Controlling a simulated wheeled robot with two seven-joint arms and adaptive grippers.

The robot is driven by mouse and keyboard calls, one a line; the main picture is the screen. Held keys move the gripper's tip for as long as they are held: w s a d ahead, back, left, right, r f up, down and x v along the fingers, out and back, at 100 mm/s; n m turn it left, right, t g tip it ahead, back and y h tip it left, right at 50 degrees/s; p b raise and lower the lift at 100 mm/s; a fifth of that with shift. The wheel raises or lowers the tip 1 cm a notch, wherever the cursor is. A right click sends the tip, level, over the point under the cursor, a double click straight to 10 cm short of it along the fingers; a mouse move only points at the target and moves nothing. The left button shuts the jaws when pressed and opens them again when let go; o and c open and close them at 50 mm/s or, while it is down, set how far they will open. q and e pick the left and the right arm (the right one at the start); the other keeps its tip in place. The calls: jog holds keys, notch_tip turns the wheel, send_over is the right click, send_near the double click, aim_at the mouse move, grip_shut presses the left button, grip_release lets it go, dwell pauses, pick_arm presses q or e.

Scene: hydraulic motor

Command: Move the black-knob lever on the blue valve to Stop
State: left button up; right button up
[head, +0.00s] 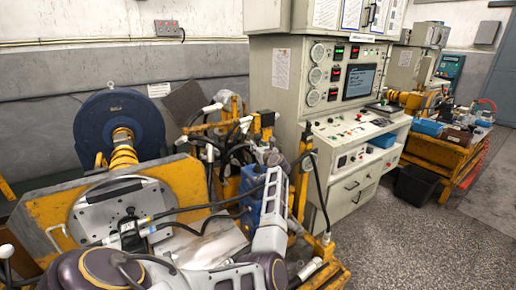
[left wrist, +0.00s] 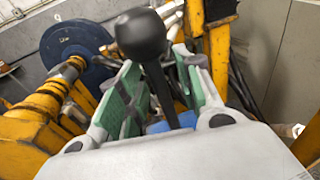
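The black-knob lever shows large in the left wrist view, with its round knob (left wrist: 141,35) at the upper middle and its dark shaft (left wrist: 160,92) running down from it. My left gripper (left wrist: 160,75) is open, with one green-padded finger on each side of the shaft. Gaps show beside the shaft, and I cannot tell whether either pad touches it. A bit of blue (left wrist: 158,127) shows low between the fingers. In the head view, my left gripper (head: 274,157) is beside the blue valve (head: 250,186), which my arm partly hides. The knob is not clear there. My right gripper is not in view.
A yellow frame (head: 45,213) with hoses stands at the left, before a large blue disc (head: 92,128). Yellow posts and hoses crowd around the valve. A control cabinet (head: 290,85) stands behind. Open floor (head: 425,235) lies at the right.

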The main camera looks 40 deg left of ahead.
pick_arm(q)
jog(key=v, duration=0.7)
jog(key=shift+s+d, duration=0.15)
jog(key=shift+d, duration=0.05)
dwell(0.5)
dwell(0.6)
